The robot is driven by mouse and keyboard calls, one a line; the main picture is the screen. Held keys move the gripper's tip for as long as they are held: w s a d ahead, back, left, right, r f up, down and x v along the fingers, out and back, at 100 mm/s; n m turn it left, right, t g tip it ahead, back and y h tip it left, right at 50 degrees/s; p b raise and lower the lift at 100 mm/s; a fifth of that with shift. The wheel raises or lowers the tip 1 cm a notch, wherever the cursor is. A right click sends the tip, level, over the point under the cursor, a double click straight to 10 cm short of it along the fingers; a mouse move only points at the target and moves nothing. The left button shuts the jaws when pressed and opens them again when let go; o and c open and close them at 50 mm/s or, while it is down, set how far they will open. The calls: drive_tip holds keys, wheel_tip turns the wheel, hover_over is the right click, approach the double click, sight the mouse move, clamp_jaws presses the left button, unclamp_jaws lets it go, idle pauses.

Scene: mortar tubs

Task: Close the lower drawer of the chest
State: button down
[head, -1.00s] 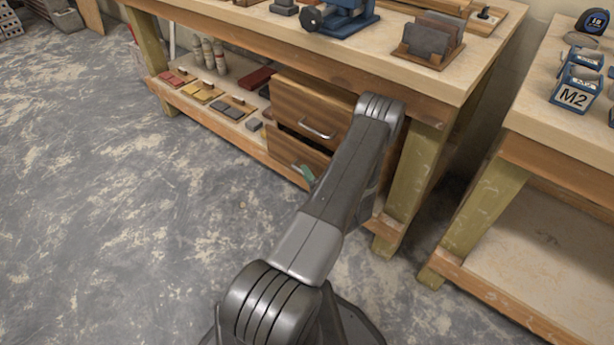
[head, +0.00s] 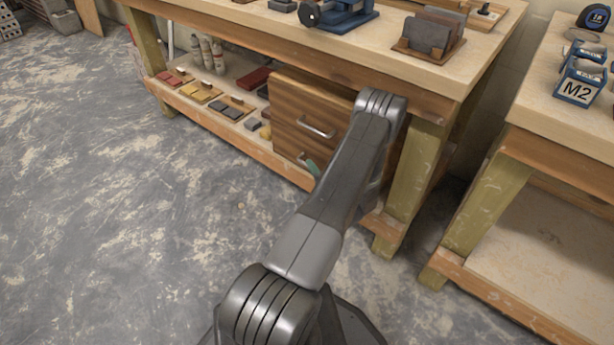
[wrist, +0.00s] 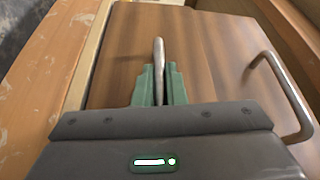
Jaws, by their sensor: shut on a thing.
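The wooden chest (head: 283,97) stands on the bench's lower shelf, partly hidden by my arm. Its lower drawer (head: 285,144) looks flush or nearly flush with the upper drawer front, with no dark gap between them. In the wrist view the wooden front (wrist: 115,50) fills most of the picture. My gripper (wrist: 160,85) has green fingers closed around the lower drawer's metal handle (wrist: 158,56). A green fingertip shows beside my arm in the head view (head: 313,168). The upper drawer's handle (wrist: 285,95) is at the right in the wrist view, apart from my fingers.
The workbench top (head: 395,62) overhangs the chest, and a bench leg (head: 408,185) stands just right of my arm. Coloured blocks and bottles (head: 213,55) sit on the shelf to the left. The floor in front is clear.

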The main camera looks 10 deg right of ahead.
drive_tip(key=shift+w+d, duration=0.35)
drive_tip(key=shift+d, duration=0.1)
drive_tip(key=c, duration=1.5)
unclamp_jaws()
drive_tip(key=shift+d, duration=0.1)
drive_tip(key=p+v, duration=0.2)
drive_tip(key=v, duration=1.1)
drive_tip(key=shift+s+f, duration=0.15)
drive_tip(key=shift+s, duration=0.2)
drive_tip(key=x, duration=0.4)
drive_tip(key=b+x, duration=0.1)
drive_tip(key=x, duration=0.8)
drive_tip(key=shift+w+a+r, duration=0.15)
drive_tip(key=shift+a+r, duration=0.05)
drive_tip(key=shift+a, duration=0.25)
drive_tip(key=shift+a+f, duration=0.1)
drive_tip(key=shift+a, duration=0.05)
